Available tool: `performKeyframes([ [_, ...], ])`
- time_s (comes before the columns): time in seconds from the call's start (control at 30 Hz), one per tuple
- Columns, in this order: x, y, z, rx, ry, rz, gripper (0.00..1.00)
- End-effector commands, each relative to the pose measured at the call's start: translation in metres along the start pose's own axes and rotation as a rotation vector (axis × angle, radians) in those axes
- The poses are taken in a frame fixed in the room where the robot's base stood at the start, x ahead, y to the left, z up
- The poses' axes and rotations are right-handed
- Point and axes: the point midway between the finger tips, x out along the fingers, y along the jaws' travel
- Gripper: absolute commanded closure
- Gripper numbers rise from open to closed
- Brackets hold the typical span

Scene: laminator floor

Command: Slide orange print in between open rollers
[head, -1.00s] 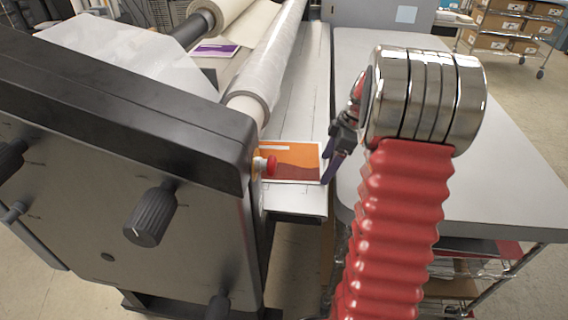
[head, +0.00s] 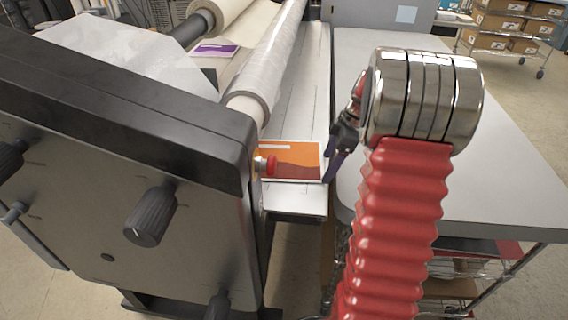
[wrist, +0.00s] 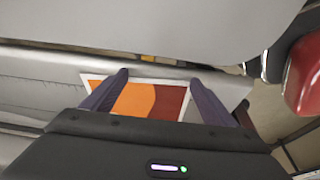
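The orange print (head: 300,160), with a dark red area and a white border, lies flat on the laminator's pale feed table (head: 295,197), near the machine's end housing. The rollers (head: 262,75) are beyond it to the upper left. The housing and a red knob hide its left part in the head view. My gripper (head: 333,168) is at the print's right edge. In the wrist view its two dark fingers (wrist: 160,82) are spread apart, with the print (wrist: 140,100) showing between and beyond them. I cannot tell whether the fingertips touch it.
The black laminator housing (head: 120,130) with knobs stands at the left. A grey table (head: 490,170) is to the right of the feed table, with a narrow gap between. A purple print (head: 215,51) lies farther back. Shelves with boxes (head: 510,35) stand at the back right.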

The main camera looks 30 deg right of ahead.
Motion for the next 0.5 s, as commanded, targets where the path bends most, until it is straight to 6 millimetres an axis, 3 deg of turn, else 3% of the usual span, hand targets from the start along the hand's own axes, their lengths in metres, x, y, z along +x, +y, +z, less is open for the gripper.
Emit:
performKeyframes([
  [0.5,0.0022,-0.0001,-0.005,0.0,0.0,0.0,0.22],
])
